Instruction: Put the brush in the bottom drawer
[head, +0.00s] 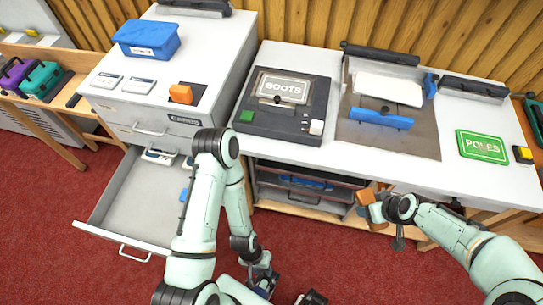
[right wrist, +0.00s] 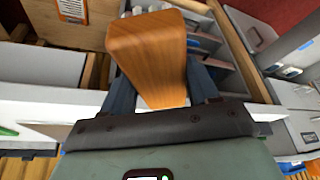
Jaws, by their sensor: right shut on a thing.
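My right gripper (head: 378,205) is shut on the brush, whose orange-brown wooden body (head: 366,197) sticks up from the jaws in front of the bench. The wooden body also fills the middle of the right wrist view (right wrist: 150,55), between the two dark fingers; no bristles show. The bottom drawer (head: 125,212) of the white cabinet at left is pulled out, its inside showing. A few small items lie toward its back and right side. My left arm covers the drawer's right part. My left gripper (head: 262,280) is low, right of the drawer; its jaw opening is unclear.
The white cabinet (head: 215,65) carries a blue box (head: 147,38) and an orange block (head: 181,93). The bench (head: 345,165) holds a dark "BOOTS" press (head: 283,105) and a green "POKES" sign (head: 482,146). Open shelves (head: 305,187) are under the bench. Red floor (head: 70,265) is clear at lower left.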

